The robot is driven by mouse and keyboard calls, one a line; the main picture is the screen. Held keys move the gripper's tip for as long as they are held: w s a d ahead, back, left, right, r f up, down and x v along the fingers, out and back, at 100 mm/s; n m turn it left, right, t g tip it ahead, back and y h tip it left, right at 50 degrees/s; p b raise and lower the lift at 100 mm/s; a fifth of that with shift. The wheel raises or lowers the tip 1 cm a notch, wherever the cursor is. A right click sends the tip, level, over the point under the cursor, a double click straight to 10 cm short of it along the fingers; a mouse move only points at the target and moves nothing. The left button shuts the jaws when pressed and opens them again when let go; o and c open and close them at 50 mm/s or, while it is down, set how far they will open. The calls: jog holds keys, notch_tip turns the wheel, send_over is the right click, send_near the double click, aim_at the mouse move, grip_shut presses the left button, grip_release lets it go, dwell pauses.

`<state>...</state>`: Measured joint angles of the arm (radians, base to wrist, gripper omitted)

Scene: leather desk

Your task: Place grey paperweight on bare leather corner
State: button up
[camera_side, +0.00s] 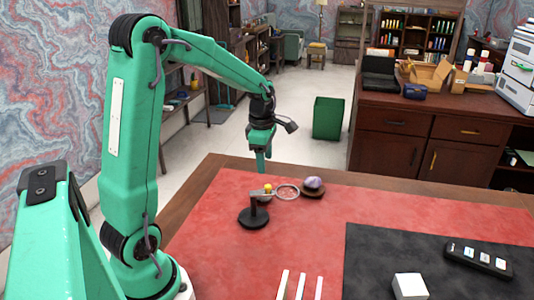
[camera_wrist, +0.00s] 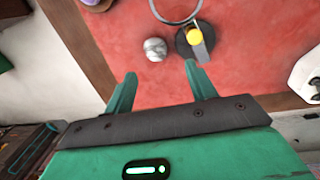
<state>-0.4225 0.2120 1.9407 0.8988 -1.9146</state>
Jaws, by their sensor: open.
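A grey, streaked ball (camera_wrist: 155,48), which looks like the paperweight, rests on the red leather in the wrist view, ahead of my gripper and between the lines of its two fingers. I cannot make it out clearly in the side view. My gripper (camera_side: 263,168) hangs over the far edge of the desk; in the wrist view its green fingers (camera_wrist: 158,90) are spread apart with nothing between them. The bare red leather (camera_side: 215,215) covers the far left corner of the desk in the side view.
Close to the ball stands a magnifier on a round black base (camera_side: 253,217), its ring (camera_side: 287,192) reaching sideways. A purple stone on a brown dish (camera_side: 313,191) sits beyond it.

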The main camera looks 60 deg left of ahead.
jog(key=s+d+r+m+t, duration=0.2)
jog(key=s+d+r+m, duration=0.2)
jog(key=s+d+m, duration=0.4)
jog(key=s+d+r+m+t, duration=0.2)
jog(key=s+d+r+m, duration=0.3)
jog(key=m, duration=1.3)
jog(key=s+d, duration=0.2)
jog(key=d, duration=0.2)
jog(key=shift+s+r+m+t, duration=0.3)
jog(key=shift+s+m, duration=0.05)
jog(key=shift+m, duration=0.05)
